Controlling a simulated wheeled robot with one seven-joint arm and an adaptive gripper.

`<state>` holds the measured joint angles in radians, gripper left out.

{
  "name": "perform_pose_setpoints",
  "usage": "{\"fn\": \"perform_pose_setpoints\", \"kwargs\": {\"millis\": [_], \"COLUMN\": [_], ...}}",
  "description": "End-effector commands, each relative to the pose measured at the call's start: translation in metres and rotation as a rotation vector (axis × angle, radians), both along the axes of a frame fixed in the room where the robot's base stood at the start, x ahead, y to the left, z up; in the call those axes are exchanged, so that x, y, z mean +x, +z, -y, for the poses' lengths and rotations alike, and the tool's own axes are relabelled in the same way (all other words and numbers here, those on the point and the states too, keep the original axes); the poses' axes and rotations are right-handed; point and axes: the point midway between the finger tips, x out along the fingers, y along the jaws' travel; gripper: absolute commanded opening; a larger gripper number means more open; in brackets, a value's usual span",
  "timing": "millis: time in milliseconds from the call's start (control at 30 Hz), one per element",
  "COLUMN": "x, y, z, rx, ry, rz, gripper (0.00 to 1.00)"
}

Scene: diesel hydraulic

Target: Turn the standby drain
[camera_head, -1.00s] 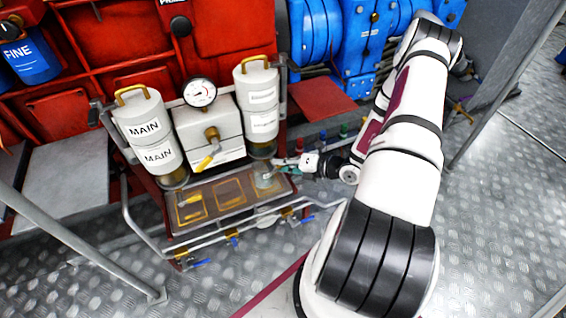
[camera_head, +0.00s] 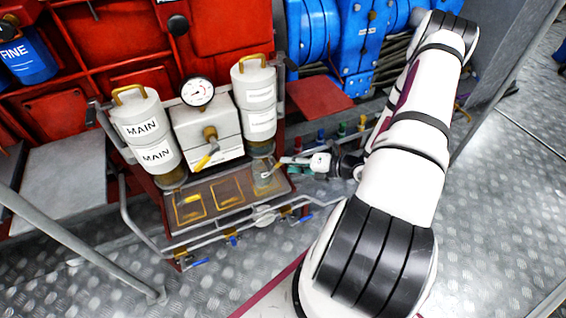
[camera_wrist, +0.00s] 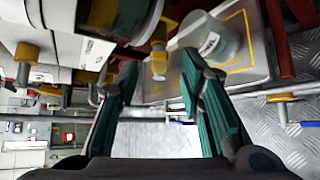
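The right-hand canister pair (camera_head: 255,90) has white labels too small to read here; the left pair (camera_head: 140,120) reads MAIN. A small brass-yellow fitting (camera_wrist: 158,60) hangs beneath a canister in the wrist view, between and beyond my fingertips. I cannot tell whether it is the standby drain. A translucent cup (camera_wrist: 210,40) with a label is just right of it, and shows below the right canisters in the head view (camera_head: 266,175). My gripper (camera_wrist: 160,68) is open, its two teal-padded fingers apart with nothing between them. In the head view its fingers (camera_head: 283,162) are near the cup.
A drip tray (camera_head: 222,192) with yellow outlines lies under the canisters. Below it runs a pipe with blue-handled valves (camera_head: 199,262). A gauge (camera_head: 198,92) and a yellow-handled valve (camera_head: 206,158) are between the canisters. Grey rails (camera_head: 80,245) stand at left.

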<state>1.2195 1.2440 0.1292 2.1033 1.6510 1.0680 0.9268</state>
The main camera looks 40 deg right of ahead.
Motion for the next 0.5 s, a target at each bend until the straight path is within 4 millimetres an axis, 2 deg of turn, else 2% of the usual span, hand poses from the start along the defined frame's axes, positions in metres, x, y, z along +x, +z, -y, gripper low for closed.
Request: {"fn": "perform_pose_setpoints", "kwargs": {"millis": [200,333,500], "x": [-0.038,-0.053,-0.063], "y": [0.017,0.024,0.028], "z": [0.018,0.025,0.029], "rx": [-0.001,-0.002,0.001], "ry": [-0.003,-0.003,-0.001], "rz": [0.0,0.0,0.001], "gripper": [0.35,0.35,0.35]}}
